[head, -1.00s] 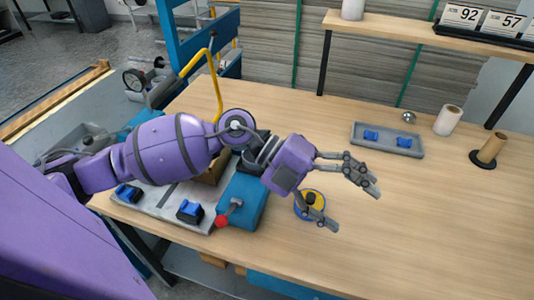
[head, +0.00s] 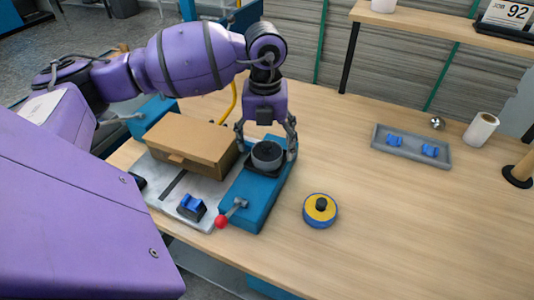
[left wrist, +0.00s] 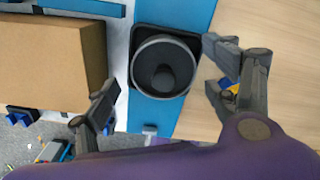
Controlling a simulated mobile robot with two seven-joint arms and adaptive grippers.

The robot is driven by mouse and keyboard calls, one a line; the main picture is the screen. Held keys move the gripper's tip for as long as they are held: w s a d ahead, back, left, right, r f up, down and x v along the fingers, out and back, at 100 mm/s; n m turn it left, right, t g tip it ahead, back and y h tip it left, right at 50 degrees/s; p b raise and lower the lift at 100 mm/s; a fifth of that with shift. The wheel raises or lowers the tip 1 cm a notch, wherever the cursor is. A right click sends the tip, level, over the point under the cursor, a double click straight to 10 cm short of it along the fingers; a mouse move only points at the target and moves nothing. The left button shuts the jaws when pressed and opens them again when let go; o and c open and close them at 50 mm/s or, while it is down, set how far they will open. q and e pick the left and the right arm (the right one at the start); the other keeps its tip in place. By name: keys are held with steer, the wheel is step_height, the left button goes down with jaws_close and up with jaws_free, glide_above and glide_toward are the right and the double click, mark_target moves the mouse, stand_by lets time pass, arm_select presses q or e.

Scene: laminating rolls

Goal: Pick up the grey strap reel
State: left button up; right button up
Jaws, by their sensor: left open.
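The grey strap reel (head: 267,156) is a round dark grey drum with a black hub, sitting on a black square seat on the blue base (head: 262,201). In the left wrist view the reel (left wrist: 149,56) shows from above near the top middle. My left gripper (head: 266,148) points down over the reel, open, with one finger on each side of it. In the left wrist view its fingers stand left and right of the reel, with a gap visible on the left; contact on the right is hard to tell. My right gripper is not in view.
A cardboard box (head: 190,144) stands close left of the reel. A red-knobbed lever (head: 237,204) is at the base's front. A yellow and blue reel (head: 319,213) lies on the table to the right. A grey tray (head: 411,158) with blue pieces is farther right; wood between is clear.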

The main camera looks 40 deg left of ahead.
arm_select(q)
steer(key=shift+f, duration=0.85)
steer(key=shift+c, duration=0.5)
steer(key=c, duration=1.3)
steer(key=shift+o, duration=0.2)
steer(key=shift+r, duration=0.1)
